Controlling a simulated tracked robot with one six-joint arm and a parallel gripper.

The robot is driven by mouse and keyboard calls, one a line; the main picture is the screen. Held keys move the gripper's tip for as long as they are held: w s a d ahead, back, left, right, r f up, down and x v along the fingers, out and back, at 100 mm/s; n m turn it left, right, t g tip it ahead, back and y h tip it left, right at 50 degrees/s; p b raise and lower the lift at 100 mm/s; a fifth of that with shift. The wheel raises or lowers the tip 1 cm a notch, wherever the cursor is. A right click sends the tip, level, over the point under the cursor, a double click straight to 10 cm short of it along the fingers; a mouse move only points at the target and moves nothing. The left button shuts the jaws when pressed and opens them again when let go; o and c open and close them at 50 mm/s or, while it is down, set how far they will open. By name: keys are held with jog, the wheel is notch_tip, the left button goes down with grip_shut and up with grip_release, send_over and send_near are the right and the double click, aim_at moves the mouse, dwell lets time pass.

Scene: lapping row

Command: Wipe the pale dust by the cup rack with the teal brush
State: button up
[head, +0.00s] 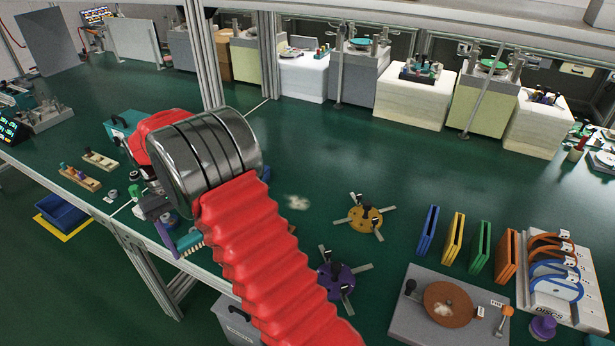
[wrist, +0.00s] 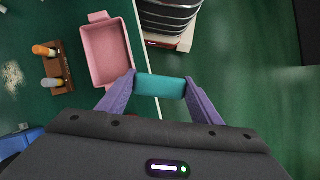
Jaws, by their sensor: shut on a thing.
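My gripper (head: 172,232) is shut on the teal brush; its purple fingers clasp the brush's teal handle (wrist: 160,86) in the wrist view. In the head view the brush (head: 190,243) shows partly beside my red-sleeved arm, near the table's front edge, its bristles pointing down. The pale dust (head: 297,202) is a small patch on the green tabletop, right of my arm and apart from the brush.
A pink tray (wrist: 101,20) lies between rack and table edge. Coloured upright plates (head: 453,238) and a disc rack (head: 560,314) are at right. Green tabletop behind the dust is clear.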

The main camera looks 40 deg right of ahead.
jog(key=shift+w+d, duration=0.1)
jog(key=shift+w, duration=0.05)
jog(key=shift+d, duration=0.2)
jog(key=shift+w+d, duration=0.1)
jog(key=shift+d, duration=0.1)
jog(key=d+m+y, duration=0.1)
jog(key=d+m, duration=0.1)
jog(key=w+d+f+m+y, duration=0.1)
jog(key=d+m, duration=0.2)
jog(key=w+d+f+m+y, duration=0.1)
jog(key=d+m, duration=0.1)
jog(key=d, duration=0.1)
jog(key=shift+w+t, duration=0.15)
jog(key=shift+t, duration=0.25)
jog(key=s+d+f+m+t+h, duration=0.1)
jog(key=d+m+t, duration=0.7)
jog(key=d+m, duration=1.6)
jog(key=s+d, duration=0.1)
jog(key=d, duration=0.8)
jog(key=shift+f+m, duration=0.4)
jog(key=shift+a, duration=0.1)
